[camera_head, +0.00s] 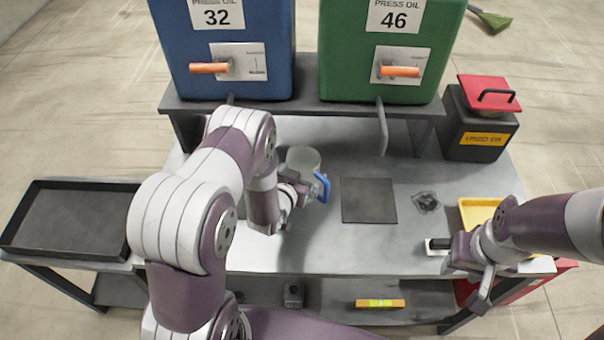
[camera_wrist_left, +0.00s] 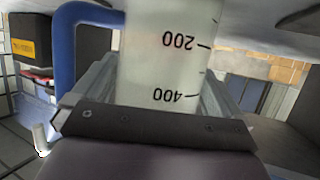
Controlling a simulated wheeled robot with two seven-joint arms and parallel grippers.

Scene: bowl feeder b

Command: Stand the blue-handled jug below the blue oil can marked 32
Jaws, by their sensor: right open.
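The jug (camera_head: 303,160) is pale and translucent with a blue handle (camera_head: 323,187), below and right of the blue oil can marked 32 (camera_head: 270,50). My left gripper (camera_head: 304,188) is at its near side. In the left wrist view the jug body (camera_wrist_left: 167,60), with upside-down 200 and 400 marks, fills the space between the left fingers (camera_wrist_left: 165,95), which look closed against its sides. The blue handle (camera_wrist_left: 68,60) is outside the fingers there. Whether the jug touches the table is unclear. The can's spout (camera_head: 230,99) is partly hidden by my left arm. My right gripper (camera_head: 474,268) is open at the table's right front.
A dark square mat (camera_head: 368,200), a drain (camera_head: 426,201) and a yellow tray (camera_head: 478,212) are to the right. A black waste box (camera_head: 478,130) stands behind. A black tray (camera_head: 70,185) is at left.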

